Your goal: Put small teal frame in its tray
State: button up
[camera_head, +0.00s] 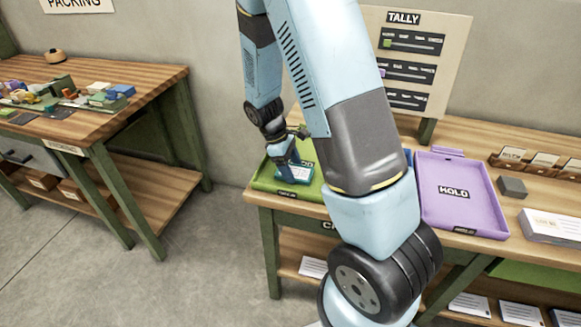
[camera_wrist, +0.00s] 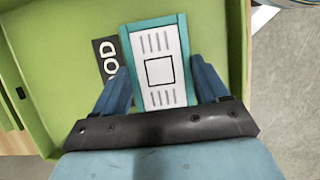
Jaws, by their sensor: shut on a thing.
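The small teal frame (camera_wrist: 158,68) shows in the wrist view as a teal-edged rectangle around a white card with a printed square and short lines. My gripper (camera_wrist: 165,85) is shut on it, with a blue finger at each long side. It is over the green tray (camera_wrist: 40,70), close to the dark label ending in "OD". I cannot tell whether the frame touches the tray floor. In the head view my gripper (camera_head: 288,166) is at the green tray (camera_head: 262,183) on the bench's left end, and a bit of teal and white shows below it.
The purple HOLD tray (camera_head: 470,217) lies right of my arm. A blue tray edge (camera_head: 408,157) shows mostly hidden behind my arm. A TALLY board (camera_head: 415,60) stands behind. Card holders (camera_head: 540,163), a dark block (camera_head: 512,187) and a paper stack (camera_head: 550,225) are at the right.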

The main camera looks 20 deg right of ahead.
jog(key=shift+f, duration=0.15)
jog(key=o, duration=1.1)
jog(key=shift+s+f, duration=0.1)
jog(key=shift+s, duration=0.05)
jog(key=shift+c, duration=0.2)
jog(key=shift+s, duration=0.1)
jog(key=v, duration=1.3)
jog(key=s+d+r+m+t+y, duration=0.1)
jog(key=s+d+r+m+t, duration=0.2)
jog(key=r, duration=0.4)
jog(key=s+r+m+t+y, duration=0.1)
jog(key=s+r+m+y, duration=0.1)
jog(key=s+r, duration=0.45)
jog(key=s+r+m+t, duration=0.4)
jog(key=s+r, duration=0.4)
jog(key=s, duration=0.4)
jog(key=shift+s+d+r+m+y, duration=0.3)
jog(key=shift+d+m+y, duration=0.1)
jog(key=shift+m, duration=0.5)
